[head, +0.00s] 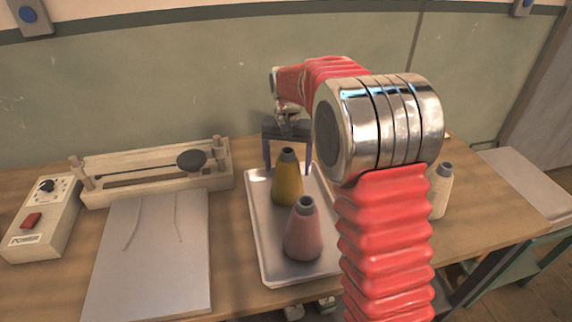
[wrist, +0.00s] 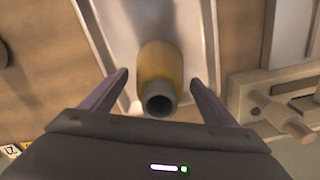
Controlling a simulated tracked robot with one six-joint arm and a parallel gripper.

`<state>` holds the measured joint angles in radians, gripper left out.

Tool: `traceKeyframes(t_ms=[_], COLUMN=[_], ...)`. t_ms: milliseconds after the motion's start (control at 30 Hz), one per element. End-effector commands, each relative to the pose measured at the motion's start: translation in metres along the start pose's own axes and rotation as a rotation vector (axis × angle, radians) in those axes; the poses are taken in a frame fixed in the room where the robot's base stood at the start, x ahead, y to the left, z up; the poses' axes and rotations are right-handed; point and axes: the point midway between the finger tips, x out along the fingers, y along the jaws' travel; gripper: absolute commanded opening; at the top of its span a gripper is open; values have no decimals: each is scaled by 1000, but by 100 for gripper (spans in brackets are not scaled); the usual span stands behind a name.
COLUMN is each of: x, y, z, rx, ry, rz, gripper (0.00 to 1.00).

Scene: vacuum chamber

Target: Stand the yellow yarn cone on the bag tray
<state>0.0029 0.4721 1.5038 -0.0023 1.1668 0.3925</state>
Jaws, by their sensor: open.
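The yellow yarn cone (head: 287,187) stands upright on a pale, raised-rim tray (head: 262,258), which I take to be the bag tray. Its grey tip points up at the camera in the wrist view, where the cone (wrist: 160,65) shows below my gripper. My gripper (head: 287,170) is open, with its two dark fingers on either side of the cone's upper part. In the wrist view my gripper (wrist: 158,78) shows a gap between each finger and the cone. The tray's right part is hidden behind my arm.
A pink cone (head: 304,235) stands on the tray in front of the yellow one. A cream cone (head: 441,190) stands right of my arm. A flat grey sheet (head: 150,260), a bar device (head: 150,180) and a control box (head: 40,220) lie to the left.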

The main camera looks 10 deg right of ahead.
Motion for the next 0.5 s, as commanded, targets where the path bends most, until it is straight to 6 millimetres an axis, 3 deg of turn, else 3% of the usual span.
traceKeyframes(t_ms=[167, 500], x=[-14, -69], y=[0, 0], z=[-1, -1], rx=[0, 0], ry=[4, 4], rz=[-1, -2], gripper=[81, 81])
